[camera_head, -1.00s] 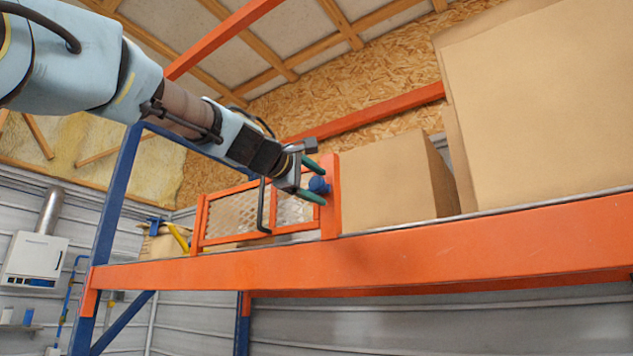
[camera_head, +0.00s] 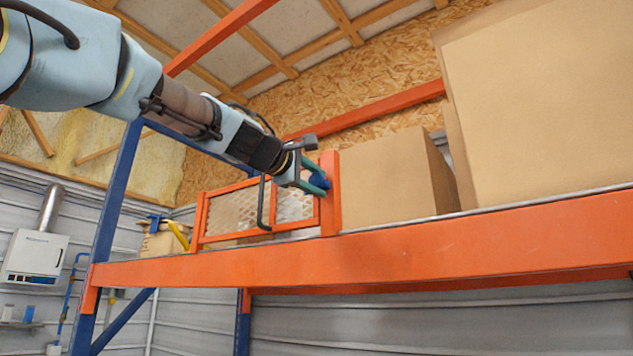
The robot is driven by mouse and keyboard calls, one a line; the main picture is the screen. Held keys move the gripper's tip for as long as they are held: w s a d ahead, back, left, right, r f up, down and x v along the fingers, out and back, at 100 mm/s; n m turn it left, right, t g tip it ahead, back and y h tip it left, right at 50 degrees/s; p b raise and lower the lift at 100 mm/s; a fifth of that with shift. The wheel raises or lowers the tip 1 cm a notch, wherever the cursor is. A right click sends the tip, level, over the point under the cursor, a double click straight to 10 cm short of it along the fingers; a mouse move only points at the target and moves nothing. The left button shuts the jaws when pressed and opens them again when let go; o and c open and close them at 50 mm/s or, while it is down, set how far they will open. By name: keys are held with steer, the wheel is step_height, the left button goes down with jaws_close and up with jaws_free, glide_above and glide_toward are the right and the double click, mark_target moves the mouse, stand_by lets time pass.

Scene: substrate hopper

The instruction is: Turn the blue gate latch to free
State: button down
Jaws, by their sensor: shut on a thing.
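The blue gate latch (camera_head: 320,181) is a small round knob at the right side of the orange mesh gate (camera_head: 203,222), beside the orange post (camera_head: 331,200). My gripper (camera_head: 316,178) reaches it from the upper left. Its green fingers are closed on the latch, one above and one below, and they hide part of it. I cannot tell the latch's exact turn angle. A dark bar handle (camera_head: 262,205) stands on the gate, left of the latch and apart from my fingers.
The gate stands on a shelf with a wide orange beam (camera_head: 400,250). A cardboard box (camera_head: 385,182) is right of the post, and a larger one (camera_head: 545,105) stands farther right. A blue upright (camera_head: 120,190) rises at the left. Left of the gate is a small box (camera_head: 158,240).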

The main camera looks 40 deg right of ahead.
steer(key=shift+f, duration=0.1)
steer(key=m+b, duration=0.4)
steer(key=shift+f+m, duration=0.15)
steer(key=shift+m, duration=0.15)
steer(key=m+b, duration=0.2)
steer(key=m, duration=0.2)
steer(key=shift+w+m+b, duration=0.1)
steer(key=shift+m+b, duration=0.2)
steer(key=shift+b, duration=0.05)
steer(key=m+b, duration=0.2)
steer(key=m, duration=0.2)
steer(key=shift+m+b, duration=0.6)
steer(key=shift+m, duration=1.8)
steer(key=shift+r, duration=0.2)
steer(key=shift+c, duration=1.9)
jaws_free()
